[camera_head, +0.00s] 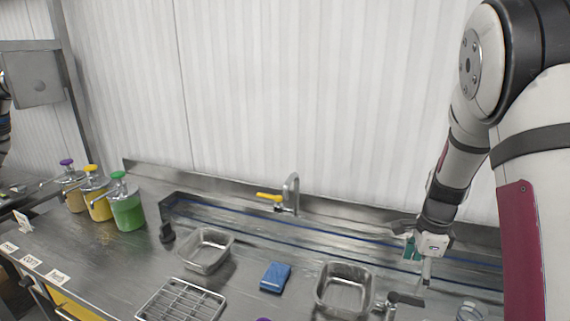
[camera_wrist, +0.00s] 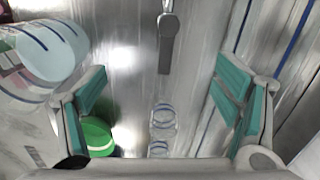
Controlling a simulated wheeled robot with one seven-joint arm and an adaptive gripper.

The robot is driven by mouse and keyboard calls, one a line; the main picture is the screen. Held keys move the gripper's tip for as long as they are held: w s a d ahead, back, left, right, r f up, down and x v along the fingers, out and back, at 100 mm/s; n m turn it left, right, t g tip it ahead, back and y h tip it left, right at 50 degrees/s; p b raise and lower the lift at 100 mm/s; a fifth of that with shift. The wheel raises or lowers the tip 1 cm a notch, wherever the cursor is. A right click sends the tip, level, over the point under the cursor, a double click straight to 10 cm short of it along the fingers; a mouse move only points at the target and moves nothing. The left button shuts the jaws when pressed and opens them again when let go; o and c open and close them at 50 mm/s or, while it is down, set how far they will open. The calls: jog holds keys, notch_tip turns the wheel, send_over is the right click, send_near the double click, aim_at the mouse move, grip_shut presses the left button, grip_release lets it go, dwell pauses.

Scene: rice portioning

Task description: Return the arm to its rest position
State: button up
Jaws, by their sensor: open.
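My arm reaches down from the upper right in the head view. My gripper (camera_head: 411,247) hangs over the right part of the steel counter, near the back channel. In the wrist view my gripper (camera_wrist: 165,95) has its two green-padded fingers spread wide, with nothing between them. Below it in the wrist view are a grey handle-like part (camera_wrist: 167,42), clear round vessels (camera_wrist: 162,122), a green round lid or cup (camera_wrist: 97,136) and a pale striped container (camera_wrist: 50,50) at the left.
Steel pans (camera_head: 206,252) and (camera_head: 343,289), a blue sponge (camera_head: 275,277), a wire rack (camera_head: 180,302) and a dark-handled tool (camera_head: 405,299) lie on the counter. Pump jars (camera_head: 127,208) stand left. A tap (camera_head: 291,192) rises at the back. A ribbed wall is behind.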

jog(key=s+a+r+n+t, duration=0.1)
jog(key=s+a+r+n, duration=0.3)
jog(key=r, duration=0.5)
jog(key=s+a+r+n+t, duration=0.2)
jog(key=s+a+r+n, duration=0.3)
jog(key=s+n, duration=0.3)
jog(key=s+a+r+n+t+b, duration=0.1)
jog(key=s+a+r+n+t, duration=0.1)
jog(key=s+a+r+n, duration=0.3)
jog(key=s+r+n, duration=0.2)
jog(key=s+n, duration=0.2)
jog(key=shift+s+r, duration=0.25)
jog(key=shift+s, duration=0.15)
